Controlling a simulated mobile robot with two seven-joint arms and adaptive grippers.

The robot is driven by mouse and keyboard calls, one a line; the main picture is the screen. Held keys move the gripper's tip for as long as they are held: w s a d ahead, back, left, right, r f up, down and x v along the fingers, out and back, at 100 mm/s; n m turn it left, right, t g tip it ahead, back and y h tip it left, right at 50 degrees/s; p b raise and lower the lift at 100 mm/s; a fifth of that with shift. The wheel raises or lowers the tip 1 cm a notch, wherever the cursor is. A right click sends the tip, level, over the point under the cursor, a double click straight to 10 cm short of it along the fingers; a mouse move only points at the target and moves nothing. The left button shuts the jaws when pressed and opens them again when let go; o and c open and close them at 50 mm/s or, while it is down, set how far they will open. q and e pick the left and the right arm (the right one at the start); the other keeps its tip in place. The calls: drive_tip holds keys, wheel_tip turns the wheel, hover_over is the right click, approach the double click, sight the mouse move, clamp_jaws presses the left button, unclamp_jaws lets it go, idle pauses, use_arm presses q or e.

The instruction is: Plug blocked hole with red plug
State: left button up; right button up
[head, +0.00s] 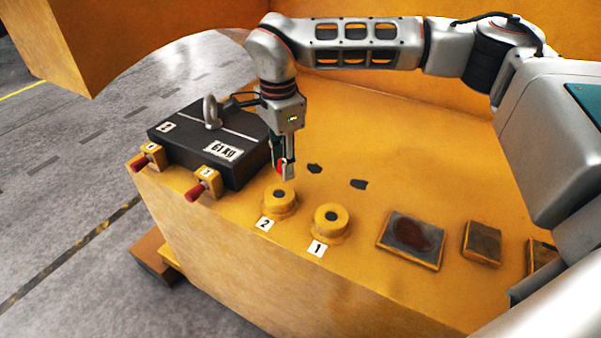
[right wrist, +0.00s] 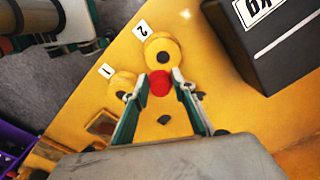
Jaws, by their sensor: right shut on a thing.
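My right gripper (head: 285,174) points down and is shut on a small red plug (head: 281,166). The plug also shows between the fingertips in the right wrist view (right wrist: 160,83). The gripper is just above and behind the round yellow boss labelled 2 (head: 280,199), which has a dark hole in its top. The plug appears apart from this boss. A similar boss labelled 1 (head: 331,221), also with a dark hole, stands to its right. I cannot tell whether either hole is blocked inside.
A black 61 KG weight (head: 200,143) with a lifting eye stands left of the gripper. Red pins sit in yellow blocks labelled 3 (head: 205,180) and 4 (head: 150,156). A plate with a dark red patch (head: 411,238) lies to the right. Dark patches mark the yellow surface behind the bosses.

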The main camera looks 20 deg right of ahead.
drive_tip(key=shift+w+a+r+m, duration=0.2)
drive_tip(key=shift+a+m, duration=0.1)
drive_tip(key=shift+m, duration=0.25)
drive_tip(key=shift+w+a+r+m, duration=0.15)
drive_tip(key=shift+a+m, duration=0.15)
drive_tip(key=shift+m, duration=0.25)
use_arm(q)
drive_tip(key=shift+w+d+r, duration=0.1)
drive_tip(key=shift+d, duration=0.15)
use_arm(e)
drive_tip(key=shift+w+a+m, duration=0.1)
drive_tip(key=shift+m, duration=0.2)
wheel_tip(320, 180, down, 4)
drive_tip(key=shift+f+b, duration=0.15)
drive_tip(key=shift+b, duration=0.9)
drive_tip(key=shift+f+b, duration=0.3)
drive_tip(key=shift+f, duration=0.4)
use_arm(q)
drive_tip(key=shift+w+d+r+t+h, duration=0.1)
drive_tip(key=shift+w+d+t+h, duration=0.15)
drive_tip(key=shift+d, duration=0.3)
drive_tip(key=shift+w+d+r+t+h, duration=0.15)
drive_tip(key=shift+w+d, duration=0.15)
drive_tip(key=shift+d, duration=0.2)
